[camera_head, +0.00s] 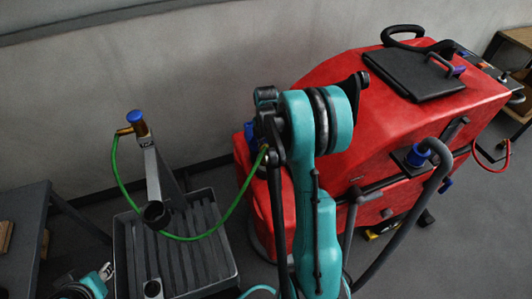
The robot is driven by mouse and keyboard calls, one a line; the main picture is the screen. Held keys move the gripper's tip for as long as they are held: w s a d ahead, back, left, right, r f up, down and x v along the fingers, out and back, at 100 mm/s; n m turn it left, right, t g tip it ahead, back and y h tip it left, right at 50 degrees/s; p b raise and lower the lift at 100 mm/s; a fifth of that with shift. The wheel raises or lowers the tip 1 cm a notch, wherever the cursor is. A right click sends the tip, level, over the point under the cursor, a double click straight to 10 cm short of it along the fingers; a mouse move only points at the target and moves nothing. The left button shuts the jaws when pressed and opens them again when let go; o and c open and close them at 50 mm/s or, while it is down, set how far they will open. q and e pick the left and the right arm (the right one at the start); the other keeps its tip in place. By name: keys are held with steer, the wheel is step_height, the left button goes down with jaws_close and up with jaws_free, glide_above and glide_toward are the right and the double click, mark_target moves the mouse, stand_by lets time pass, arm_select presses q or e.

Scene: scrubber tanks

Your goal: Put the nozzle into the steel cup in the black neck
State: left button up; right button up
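A green hose (196,236) runs from a brass fitting on a blue-capped post, sags, and rises to a small yellowish end piece (263,156) beside my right gripper (265,143). That end is where the nozzle would sit, but its shape is mostly hidden. My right gripper is at the left end of the red machine; its fingertips are hidden, and I cannot tell whether it grips the hose end. I cannot make out the black neck or the steel cup.
A red scrubber (375,115) fills the right, with a black lid, hoses and a blue-ringed port (417,154). A grey ribbed tray (228,252) holds the post (152,175), which has a round black holder (156,214). A dark table (22,225) stands left.

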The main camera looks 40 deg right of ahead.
steer(key=shift+f, duration=0.1)
steer(key=shift+f, duration=0.15)
steer(key=o, duration=0.9)
